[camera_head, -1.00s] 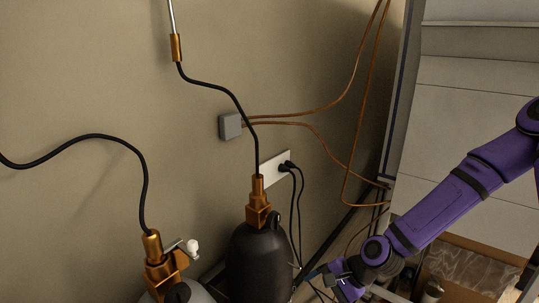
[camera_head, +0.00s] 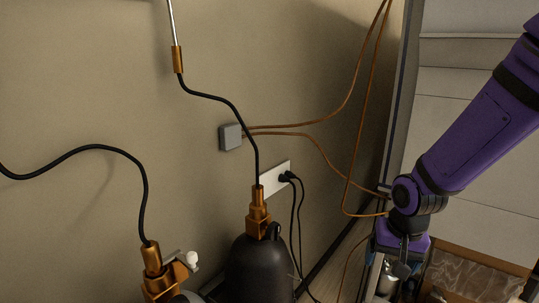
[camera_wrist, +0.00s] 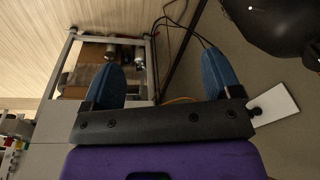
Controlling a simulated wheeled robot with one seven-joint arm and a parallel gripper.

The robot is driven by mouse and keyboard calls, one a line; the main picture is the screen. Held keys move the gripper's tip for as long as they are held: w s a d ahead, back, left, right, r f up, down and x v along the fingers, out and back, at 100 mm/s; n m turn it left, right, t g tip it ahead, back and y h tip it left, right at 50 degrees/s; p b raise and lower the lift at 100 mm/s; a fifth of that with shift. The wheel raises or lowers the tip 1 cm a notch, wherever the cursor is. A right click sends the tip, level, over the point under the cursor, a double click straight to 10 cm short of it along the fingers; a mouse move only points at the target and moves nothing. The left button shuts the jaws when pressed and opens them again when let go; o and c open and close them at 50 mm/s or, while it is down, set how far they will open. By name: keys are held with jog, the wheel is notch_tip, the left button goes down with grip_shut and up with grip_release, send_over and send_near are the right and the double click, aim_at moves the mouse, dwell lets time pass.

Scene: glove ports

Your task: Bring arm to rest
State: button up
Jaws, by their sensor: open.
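My purple arm comes in from the right in the head view, bent at a dark joint, with its end low at the right of the black gas cylinder. My gripper (camera_wrist: 163,80) shows in the wrist view with two blue fingers spread wide apart and nothing between them. In the head view the fingers are hard to make out below the purple wrist. The gripper is apart from the wall and the cylinders.
A black cylinder (camera_head: 258,272) with a brass valve stands by the wall, another valve (camera_head: 153,262) to its left. A white wall socket (camera_wrist: 277,107) with black plugs and brown cables (camera_head: 345,125) hang nearby. A metal-framed stand (camera_wrist: 152,75) lies beyond the fingers.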

jog(key=s+d+r+n+t, duration=0.1)
jog(key=s+d+r, duration=0.1)
jog(key=s+r, duration=0.6)
jog(key=s+d+r+n+t, duration=0.2)
jog(key=s+r, duration=0.6)
jog(key=r, duration=0.5)
jog(key=shift+d+r+t, duration=0.15)
jog(key=shift+r+t, duration=0.15)
jog(key=shift+r, duration=0.1)
